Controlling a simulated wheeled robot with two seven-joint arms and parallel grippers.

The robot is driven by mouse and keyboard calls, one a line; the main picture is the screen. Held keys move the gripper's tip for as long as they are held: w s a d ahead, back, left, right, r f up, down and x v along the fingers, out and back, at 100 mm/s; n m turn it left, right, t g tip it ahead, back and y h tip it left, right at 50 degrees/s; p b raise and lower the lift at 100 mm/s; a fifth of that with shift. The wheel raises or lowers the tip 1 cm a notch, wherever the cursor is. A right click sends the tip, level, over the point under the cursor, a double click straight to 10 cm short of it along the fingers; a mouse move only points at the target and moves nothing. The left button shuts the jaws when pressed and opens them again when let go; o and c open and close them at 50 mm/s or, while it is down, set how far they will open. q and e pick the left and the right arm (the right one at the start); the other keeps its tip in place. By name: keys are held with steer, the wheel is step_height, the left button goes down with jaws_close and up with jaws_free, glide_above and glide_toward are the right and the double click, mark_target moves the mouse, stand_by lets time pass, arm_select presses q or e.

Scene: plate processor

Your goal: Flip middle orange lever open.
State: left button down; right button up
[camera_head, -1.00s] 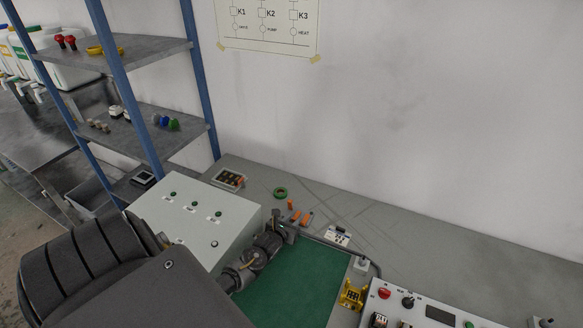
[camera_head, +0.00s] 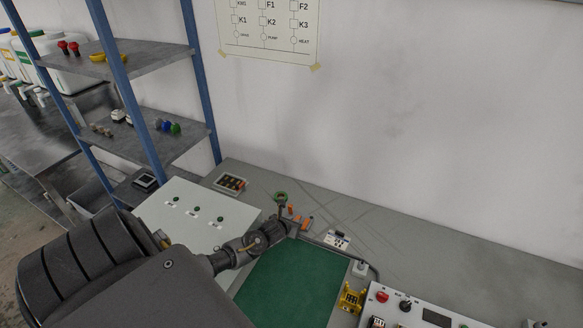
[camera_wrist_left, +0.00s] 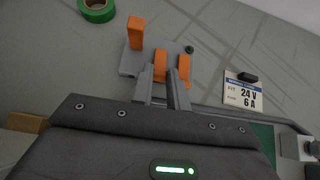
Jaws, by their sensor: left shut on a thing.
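A grey block (camera_wrist_left: 129,64) with three orange levers shows in the left wrist view. The left lever (camera_wrist_left: 136,33) stands up, apart from the other two. The middle orange lever (camera_wrist_left: 160,67) sits between the fingers of my left gripper (camera_wrist_left: 162,78), which is shut on it. The right lever (camera_wrist_left: 184,68) is just beside the right finger. The fingers hide the lower parts of the middle and right levers. In the head view the levers (camera_head: 307,222) are small, at the end of my left gripper (camera_head: 284,222). My right gripper is not in view.
A green tape roll (camera_wrist_left: 97,8) lies behind the levers. A labelled 24 V 6 A unit (camera_wrist_left: 241,92) stands to their right. A green mat (camera_head: 290,282), a pale box (camera_head: 185,210) and a yellow part (camera_head: 350,298) are nearby. The bench at the back right is clear.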

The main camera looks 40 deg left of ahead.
mark_target(298, 216)
arm_select(q)
steer(key=shift+w+a+r+g, duration=0.15)
steer(key=shift+w+r+g, duration=0.45)
steer(key=shift+g, duration=0.3)
steer(key=g, duration=0.1)
steer(key=w+r+g+h, duration=0.1)
steer(key=shift+a+r+g, duration=0.15)
steer(key=shift+a+g, duration=0.05)
steer(key=shift+g, duration=0.1)
steer(key=shift+w+a+r+g+h+b, duration=0.1)
steer(key=shift+w+r+g+h+b, duration=0.25)
steer(key=shift+g, duration=0.55)
steer(key=shift+w+f+g, duration=0.1)
steer(key=shift+w+g, duration=0.2)
steer(key=w+g+b, duration=0.1)
steer(key=b, duration=0.4)
steer(key=w+a+g+h+b, duration=0.1)
steer(key=b, duration=0.4)
steer(key=w+a+g+b, duration=0.1)
steer(key=g+b, duration=0.1)
steer(key=b, duration=0.3)
steer(key=shift+n, duration=0.3)
steer(key=shift+s+d+h+b, duration=0.2)
steer(key=shift+h+b, duration=0.05)
steer(key=shift+b, duration=0.5)
steer(key=shift+s+d+g, duration=0.15)
steer(key=shift+g, duration=0.15)
steer(key=shift+s+r, duration=0.1)
steer(key=shift+r, duration=0.1)
steer(key=shift+d, duration=0.1)
